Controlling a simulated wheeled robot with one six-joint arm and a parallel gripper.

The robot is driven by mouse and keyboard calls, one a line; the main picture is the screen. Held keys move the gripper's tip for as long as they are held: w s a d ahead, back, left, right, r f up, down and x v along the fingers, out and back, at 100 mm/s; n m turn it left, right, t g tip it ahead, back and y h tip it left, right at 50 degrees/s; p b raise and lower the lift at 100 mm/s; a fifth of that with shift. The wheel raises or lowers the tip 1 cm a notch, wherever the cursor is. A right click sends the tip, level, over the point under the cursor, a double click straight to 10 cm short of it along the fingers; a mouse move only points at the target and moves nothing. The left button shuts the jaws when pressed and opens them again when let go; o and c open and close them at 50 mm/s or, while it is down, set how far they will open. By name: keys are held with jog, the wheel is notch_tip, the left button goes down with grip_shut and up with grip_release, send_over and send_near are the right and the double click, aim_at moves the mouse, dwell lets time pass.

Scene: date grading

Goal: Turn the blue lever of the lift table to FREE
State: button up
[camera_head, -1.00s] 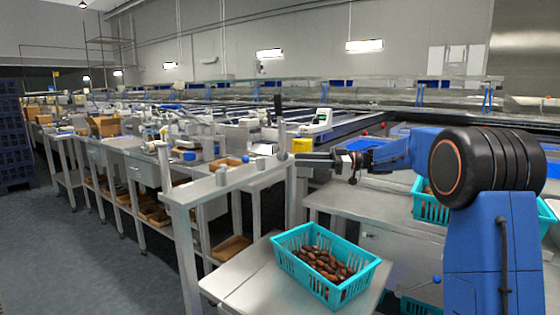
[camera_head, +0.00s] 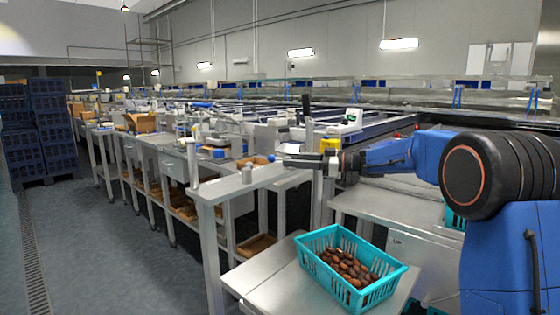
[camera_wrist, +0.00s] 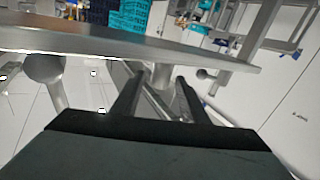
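My gripper (camera_head: 286,161) reaches left above the steel bench in the head view. In the wrist view its two dark fingers (camera_wrist: 158,95) stand apart with a gap and hold nothing. No lever with a readable FREE mark is visible. My arm covers the area at the lower right.
A teal basket of dates (camera_head: 355,290) stands on a low steel table (camera_head: 262,275) at the front. A narrow steel bench (camera_head: 225,186) stands behind it. Blue crates (camera_head: 40,135) are stacked at the far left. The floor aisle (camera_head: 110,255) at left is clear.

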aim_at(280, 159)
jog(key=shift+w+a, duration=0.15)
jog(key=shift+a, duration=1.1)
jog(key=shift+w+a, duration=0.15)
jog(key=shift+a, duration=1.05)
jog(key=shift+c, duration=0.6)
grip_shut()
